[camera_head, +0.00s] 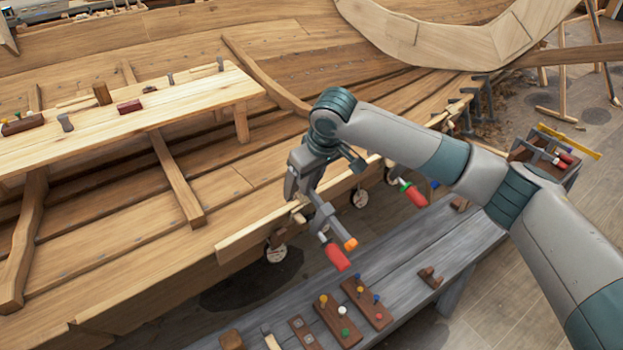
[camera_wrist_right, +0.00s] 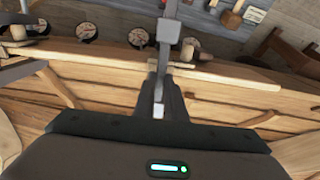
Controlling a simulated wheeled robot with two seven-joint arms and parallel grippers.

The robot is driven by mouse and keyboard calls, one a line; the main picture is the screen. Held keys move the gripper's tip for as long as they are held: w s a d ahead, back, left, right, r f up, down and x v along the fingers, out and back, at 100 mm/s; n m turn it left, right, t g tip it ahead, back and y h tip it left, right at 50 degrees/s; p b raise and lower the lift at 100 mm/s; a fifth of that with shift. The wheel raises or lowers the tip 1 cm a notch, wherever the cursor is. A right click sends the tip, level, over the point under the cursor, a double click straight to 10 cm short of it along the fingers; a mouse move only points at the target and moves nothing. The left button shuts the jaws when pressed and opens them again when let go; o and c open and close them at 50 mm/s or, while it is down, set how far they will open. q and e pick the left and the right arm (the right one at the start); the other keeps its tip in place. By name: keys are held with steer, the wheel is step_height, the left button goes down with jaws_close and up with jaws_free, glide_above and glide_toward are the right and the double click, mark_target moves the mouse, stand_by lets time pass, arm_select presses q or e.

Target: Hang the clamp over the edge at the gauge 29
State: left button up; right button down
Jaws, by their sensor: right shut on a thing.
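My right gripper (camera_head: 304,199) is shut on a grey bar clamp (camera_head: 323,213) with a red handle and an orange tip. The clamp hangs tilted from the fingers, close to the plank edge (camera_head: 240,239); I cannot tell whether it touches. In the right wrist view the clamp bar (camera_wrist_right: 168,30) runs up from between the fingers (camera_wrist_right: 160,95). Round gauges hang below the edge: one left of the clamp (camera_head: 276,253), one right of it (camera_head: 359,198). Gauges also show in the wrist view (camera_wrist_right: 87,27) (camera_wrist_right: 138,38). Their numbers are too small to read. My left gripper is out of view.
Another red-handled clamp (camera_head: 411,193) sits at the edge farther right. A grey bench (camera_head: 405,262) below carries wooden blocks with coloured pegs (camera_head: 367,303). A plank table (camera_head: 190,98) with small tools stands inside the hull. A crate of tools (camera_head: 545,160) stands at right.

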steer(key=shift+w+a+f, duration=0.1)
steer(key=shift+w+f, duration=0.1)
steer(key=shift+f, duration=0.05)
steer(key=shift+f, duration=0.25)
stand_by(0.8)
steer(key=shift+s+f+p, duration=0.1)
steer(key=shift+s+p, duration=0.05)
steer(key=shift+p, duration=0.45)
steer(key=c, duration=1.7)
jaws_free()
steer(key=shift+s+d+f, duration=0.1)
steer(key=shift+d+f, duration=0.05)
steer(key=shift+d, duration=0.05)
steer(key=shift+s+r+b, duration=0.1)
steer(key=shift+r+b, duration=0.2)
steer(key=shift+r, duration=0.25)
steer(key=b+v, duration=0.4)
steer(key=v, duration=1.2)
steer(key=shift+s+d+r, duration=0.15)
steer(key=shift+r, duration=0.05)
